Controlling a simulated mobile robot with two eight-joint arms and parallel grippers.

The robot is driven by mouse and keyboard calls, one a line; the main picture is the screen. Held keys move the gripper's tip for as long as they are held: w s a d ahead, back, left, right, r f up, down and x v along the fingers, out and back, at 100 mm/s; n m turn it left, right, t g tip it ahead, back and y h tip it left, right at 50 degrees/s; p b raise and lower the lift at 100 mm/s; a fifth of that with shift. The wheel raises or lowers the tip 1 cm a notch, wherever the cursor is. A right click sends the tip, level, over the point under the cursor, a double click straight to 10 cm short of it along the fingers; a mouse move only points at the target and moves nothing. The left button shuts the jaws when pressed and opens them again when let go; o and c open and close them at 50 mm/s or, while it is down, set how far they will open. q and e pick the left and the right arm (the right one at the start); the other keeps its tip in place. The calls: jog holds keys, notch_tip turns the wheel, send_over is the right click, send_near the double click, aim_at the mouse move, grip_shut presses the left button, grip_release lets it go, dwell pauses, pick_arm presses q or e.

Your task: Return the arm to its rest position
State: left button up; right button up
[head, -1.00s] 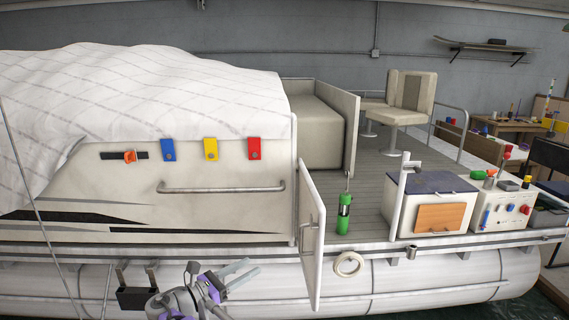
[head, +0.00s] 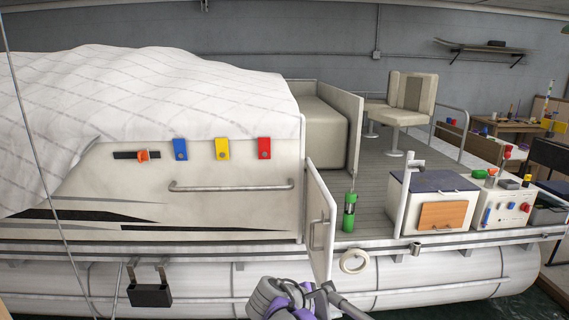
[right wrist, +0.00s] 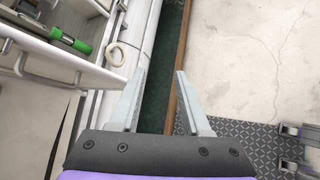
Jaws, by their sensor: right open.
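My right gripper (right wrist: 161,72) is open and empty in the right wrist view. Its two pale fingers point over the dark gap between the boat's pontoon and the floor's wooden edge. In the head view, part of my grey and purple arm (head: 292,298) shows at the bottom centre, in front of the pontoon (head: 420,280). Its fingertips cannot be made out there.
The white gate (head: 320,220) stands open outward, just above the arm. A green cylinder (head: 349,212) stands on the deck edge; a cream ring (head: 354,262) hangs below it. A black box (head: 150,294) hangs at lower left. Concrete floor (right wrist: 265,60) lies right of the gap.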

jog(key=s+d+f+m+y, duration=0.2)
jog(key=s+m, duration=0.3)
jog(key=s, duration=0.4)
jog(key=s+d+f+m+y, duration=0.2)
jog(key=s+f+m, duration=0.3)
jog(key=s, duration=0.4)
jog(key=s+d+f+m+g+y, duration=0.1)
jog(key=s+d+f+m+y, duration=0.1)
jog(key=s+f+m+y, duration=0.2)
jog(key=s+m, duration=0.3)
jog(key=s, duration=0.3)
jog(key=shift+d+f, duration=0.15)
jog(key=shift+d, duration=0.1)
